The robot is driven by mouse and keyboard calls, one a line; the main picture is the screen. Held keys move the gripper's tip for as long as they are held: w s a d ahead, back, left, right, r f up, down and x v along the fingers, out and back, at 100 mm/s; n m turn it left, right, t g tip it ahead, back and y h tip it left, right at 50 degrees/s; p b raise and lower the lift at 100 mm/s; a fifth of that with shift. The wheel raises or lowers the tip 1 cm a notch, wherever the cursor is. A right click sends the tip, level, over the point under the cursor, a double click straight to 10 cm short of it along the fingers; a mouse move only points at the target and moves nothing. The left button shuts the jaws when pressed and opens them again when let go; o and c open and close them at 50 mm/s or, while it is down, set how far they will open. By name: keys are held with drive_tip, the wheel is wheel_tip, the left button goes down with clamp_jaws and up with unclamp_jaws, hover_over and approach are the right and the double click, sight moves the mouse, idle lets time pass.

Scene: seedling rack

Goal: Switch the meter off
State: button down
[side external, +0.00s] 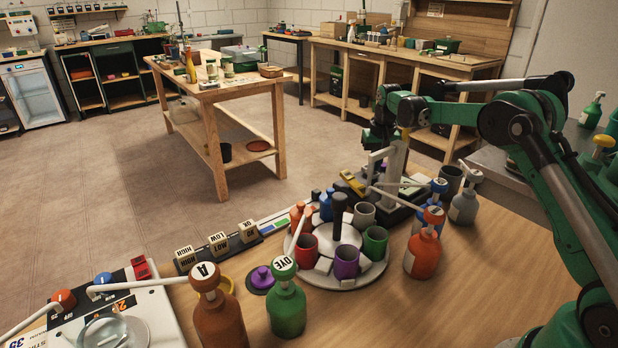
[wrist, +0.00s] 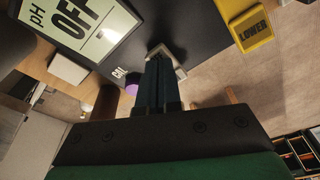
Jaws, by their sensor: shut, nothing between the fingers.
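The meter shows in the wrist view as a dark casing (wrist: 205,45) with a pale green display (wrist: 82,28) reading "pH" and "OFF". A label "CAL" is on the casing. My gripper (wrist: 163,62) is shut and empty, its fingers pointing at a small light square piece (wrist: 174,58) on the casing. The fingertips cover part of that piece; I cannot tell whether they touch it. In the side view my gripper (side external: 382,138) is over the dark meter base at the back right of the table, partly hidden by a grey upright.
In the side view, a round carousel of coloured cups (side external: 345,281) and an orange bottle (side external: 423,256) stand close in front. Several labelled blocks (side external: 219,243) line the left.

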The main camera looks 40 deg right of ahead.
drive_tip(key=shift+r, duration=3.4)
drive_tip(key=s+a+r+n+t, duration=0.3)
drive_tip(key=s+a+r, duration=0.45)
drive_tip(key=a, duration=0.45)
drive_tip(key=s+a+f+n+t, duration=0.1)
drive_tip(key=s+a+f, duration=0.2)
drive_tip(key=s, duration=0.3)
drive_tip(key=s+a+f+n+t, duration=0.1)
drive_tip(key=s+a+f+n, duration=0.1)
drive_tip(key=s, duration=0.4)
drive_tip(key=shift+a+f+t+y, duration=0.3)
drive_tip(key=shift+a+f+y, duration=0.15)
drive_tip(key=shift+a, duration=0.5)
